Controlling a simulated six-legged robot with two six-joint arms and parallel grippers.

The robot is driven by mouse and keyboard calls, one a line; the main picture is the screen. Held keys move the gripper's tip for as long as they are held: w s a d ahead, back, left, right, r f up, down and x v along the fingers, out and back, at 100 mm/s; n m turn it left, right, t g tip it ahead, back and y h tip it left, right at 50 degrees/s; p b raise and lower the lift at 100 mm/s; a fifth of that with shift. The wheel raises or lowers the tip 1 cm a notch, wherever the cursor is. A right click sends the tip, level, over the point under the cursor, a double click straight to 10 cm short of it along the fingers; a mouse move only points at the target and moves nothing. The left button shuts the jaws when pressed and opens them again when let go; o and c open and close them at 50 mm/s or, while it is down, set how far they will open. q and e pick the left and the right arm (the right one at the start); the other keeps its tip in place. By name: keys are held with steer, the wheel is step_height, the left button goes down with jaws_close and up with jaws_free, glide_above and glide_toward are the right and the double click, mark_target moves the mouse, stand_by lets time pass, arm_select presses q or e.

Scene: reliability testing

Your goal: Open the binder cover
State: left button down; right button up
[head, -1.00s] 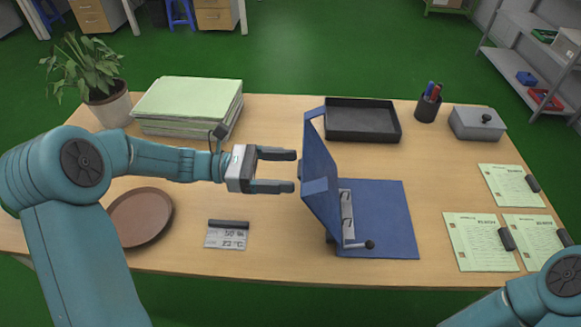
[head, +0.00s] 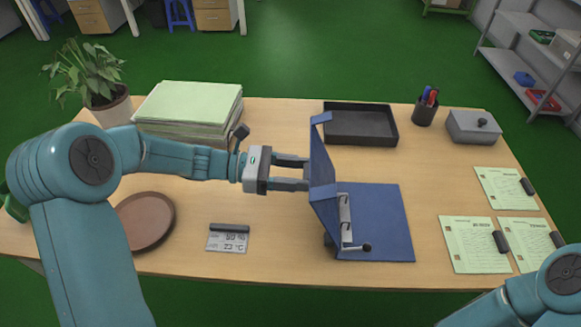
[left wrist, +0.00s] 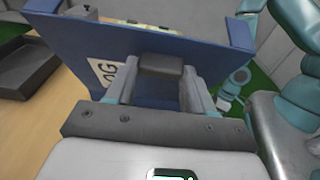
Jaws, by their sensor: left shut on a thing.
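The blue binder (head: 385,225) lies on the table with its right-hand panel flat and its metal ring mechanism (head: 345,220) showing. Its cover (head: 321,165) stands nearly upright at the left of the rings. My left gripper (head: 308,172) reaches in from the left and is shut at the cover's outer face. In the left wrist view, its fingers (left wrist: 160,90) hold a dark grey block (left wrist: 161,65) on the blue cover (left wrist: 120,45), beside a white label. My right gripper is out of view; only part of that arm shows at the lower right.
A black tray (head: 360,138) stands just behind the binder. A paper stack (head: 188,110), a potted plant (head: 110,108), a brown plate (head: 147,220) and a small display (head: 228,238) are left. Clipped green sheets (head: 475,245), a pen cup (head: 424,112) and a grey box (head: 473,128) are right.

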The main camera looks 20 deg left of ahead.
arm_select(q)
steer(key=shift+w+d+r, duration=0.15)
steer(key=shift+d+r, duration=0.2)
steer(key=shift+d, duration=0.15)
steer(key=shift+w+d+r, duration=0.15)
steer(key=shift+d+r, duration=0.2)
steer(key=shift+d, duration=0.15)
steer(key=shift+c, duration=2)
jaws_free()
steer(key=shift+a, duration=0.1)
steer(key=shift+a, duration=0.2)
steer(key=v, duration=1.6)
steer(key=shift+r, duration=0.25)
steer(key=shift+s+d, duration=0.1)
steer(key=shift+s, duration=0.05)
